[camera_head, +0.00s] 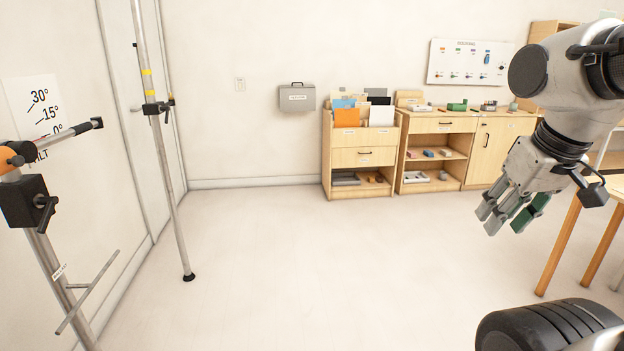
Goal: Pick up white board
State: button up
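A small white board (381,116) stands upright among other coloured boards in the top of the left wooden cabinet by the back wall. A larger white panel (468,62) with small items and labels hangs on the wall above the right cabinets. I cannot tell from this view which of the two the task names. My gripper (512,212) is at the right, pointing down, far in front of the cabinets. Its grey and green fingers are spread apart, with nothing seen between them.
An orange board (346,117) stands beside the small white one. Metal stands (165,150) with clamps are at the left. A wooden table (560,240) is at the right edge. A grey case (297,97) hangs on the wall. The middle floor (300,270) is clear.

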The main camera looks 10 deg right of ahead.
aim_at(380, 116)
jog(key=i+l+z, duration=0.25)
jog(key=i, duration=0.75)
jog(key=i+z, duration=0.25)
jog(key=i, duration=0.75)
jog(key=i+l, duration=0.1)
jog(key=i, duration=3.25)
